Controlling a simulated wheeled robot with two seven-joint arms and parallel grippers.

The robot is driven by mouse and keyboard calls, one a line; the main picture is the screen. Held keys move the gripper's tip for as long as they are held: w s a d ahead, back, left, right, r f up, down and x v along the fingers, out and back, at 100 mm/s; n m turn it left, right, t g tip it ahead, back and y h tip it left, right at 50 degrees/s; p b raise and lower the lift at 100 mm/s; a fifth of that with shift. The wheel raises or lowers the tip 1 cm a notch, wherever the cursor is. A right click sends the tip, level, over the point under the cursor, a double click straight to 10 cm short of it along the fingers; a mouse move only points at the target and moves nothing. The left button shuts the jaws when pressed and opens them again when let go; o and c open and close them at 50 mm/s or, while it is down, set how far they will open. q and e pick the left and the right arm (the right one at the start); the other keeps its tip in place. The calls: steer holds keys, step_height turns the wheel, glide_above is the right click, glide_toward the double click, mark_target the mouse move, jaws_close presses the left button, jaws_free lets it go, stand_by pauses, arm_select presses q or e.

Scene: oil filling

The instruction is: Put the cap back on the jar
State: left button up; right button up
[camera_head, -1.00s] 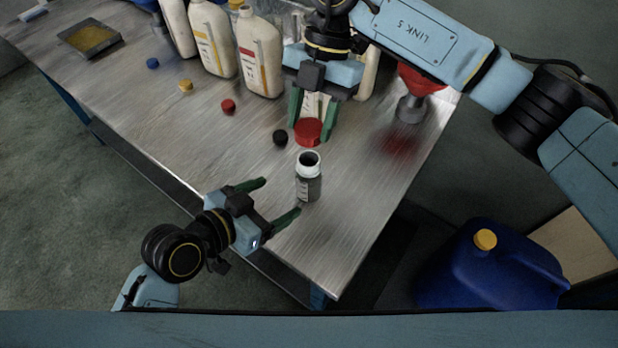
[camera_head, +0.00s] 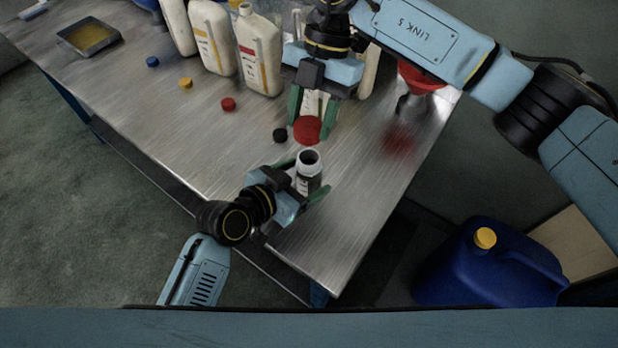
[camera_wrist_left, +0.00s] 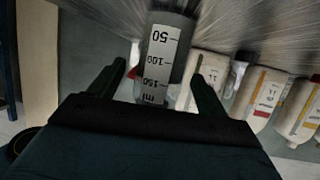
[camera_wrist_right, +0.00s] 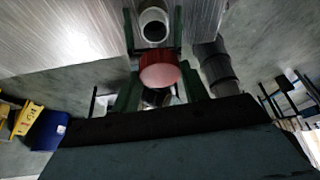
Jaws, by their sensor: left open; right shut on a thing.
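The jar (camera_head: 308,172) stands upright and uncapped on the metal table, with a white rim and a dark opening. In the left wrist view its scale label shows on the jar (camera_wrist_left: 160,60). My left gripper (camera_head: 304,182) is open, its fingers on either side of the jar; I cannot tell that either touches it. The large red cap (camera_head: 307,130) is held between the fingers of my right gripper (camera_head: 313,125), just behind the jar. In the right wrist view the cap (camera_wrist_right: 159,70) sits between the fingertips, close to the jar's mouth (camera_wrist_right: 154,24).
Small loose caps lie to the left: black (camera_head: 280,135), red (camera_head: 228,104), yellow (camera_head: 186,83) and blue (camera_head: 152,62). White bottles (camera_head: 259,55) stand at the back. A red funnel (camera_head: 420,78) is at the right. A blue canister (camera_head: 490,270) stands off the table.

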mark_target(305, 161)
arm_select(q)
steer(key=shift+x, duration=1.75)
steer(key=c, duration=1.5)
arm_select(e)
steer(key=shift+w+f, duration=0.1)
steer(key=shift+f, duration=2.4)
